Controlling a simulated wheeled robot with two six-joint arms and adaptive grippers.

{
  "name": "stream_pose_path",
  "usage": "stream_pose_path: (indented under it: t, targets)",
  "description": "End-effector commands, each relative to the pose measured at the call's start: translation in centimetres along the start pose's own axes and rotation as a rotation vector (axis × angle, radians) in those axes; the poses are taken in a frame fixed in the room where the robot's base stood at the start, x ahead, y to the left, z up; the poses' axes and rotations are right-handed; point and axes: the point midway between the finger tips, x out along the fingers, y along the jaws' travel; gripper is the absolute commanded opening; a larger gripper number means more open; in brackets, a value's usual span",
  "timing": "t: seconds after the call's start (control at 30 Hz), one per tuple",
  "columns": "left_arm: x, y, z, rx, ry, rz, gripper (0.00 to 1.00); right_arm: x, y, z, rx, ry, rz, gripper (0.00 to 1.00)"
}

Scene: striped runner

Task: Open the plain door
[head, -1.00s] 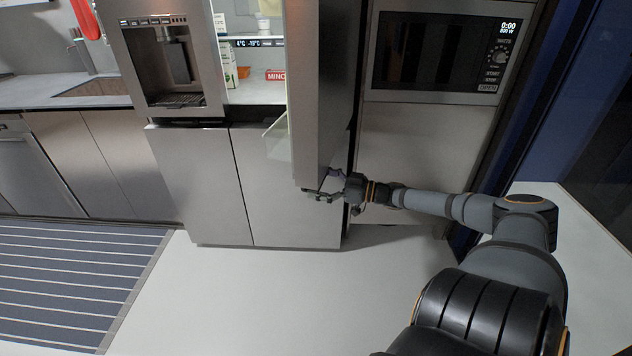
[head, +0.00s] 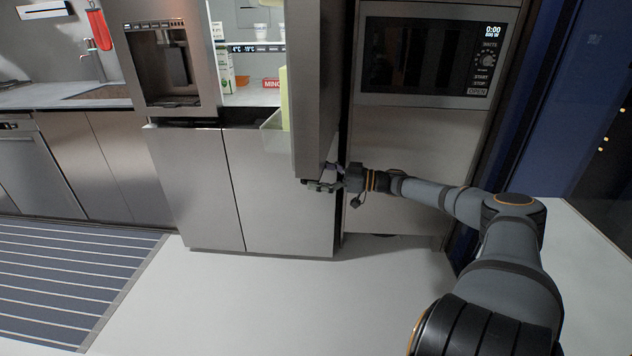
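The plain door (head: 312,90) is the fridge's right upper door, a tall metallic panel seen nearly edge-on in the head view. It stands swung out, with the lit interior (head: 252,75) showing to its left. My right gripper (head: 327,178) is at the door's lower end. Its fingers look spread, one under the bottom edge and one by the right side. Whether they touch the door is unclear. My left gripper is not in view.
The fridge's left door with the dispenser (head: 172,65) is shut, as are the lower panels (head: 285,200). A microwave (head: 430,55) is to the right. A striped runner (head: 60,280) lies at the left. The pale floor (head: 270,300) in front is clear.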

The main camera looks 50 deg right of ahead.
Motion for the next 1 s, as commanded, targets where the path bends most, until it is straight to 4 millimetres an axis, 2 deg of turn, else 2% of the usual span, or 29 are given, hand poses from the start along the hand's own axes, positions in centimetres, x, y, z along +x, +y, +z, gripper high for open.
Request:
stream_pose_path:
  t: [0.53, 0.57, 0.6, 0.87, 1.0]
  targets:
    - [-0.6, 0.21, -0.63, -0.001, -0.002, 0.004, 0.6, -0.02, 0.01, 0.23, 0.002, -0.003, -0.006, 0.37]
    - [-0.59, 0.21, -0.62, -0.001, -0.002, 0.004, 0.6, -0.02, 0.01, 0.24, 0.002, -0.003, -0.006, 0.95]
    - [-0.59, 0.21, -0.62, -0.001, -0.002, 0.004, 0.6, -0.02, 0.01, 0.24, 0.002, -0.003, -0.006, 1.0]
    - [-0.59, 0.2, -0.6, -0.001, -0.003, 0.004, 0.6, -0.02, 0.09, 0.11, 0.001, -0.001, -0.004, 0.99]
    - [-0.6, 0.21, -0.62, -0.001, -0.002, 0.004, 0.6, -0.02, 0.1, 0.08, 0.001, -0.001, -0.004, 0.8]
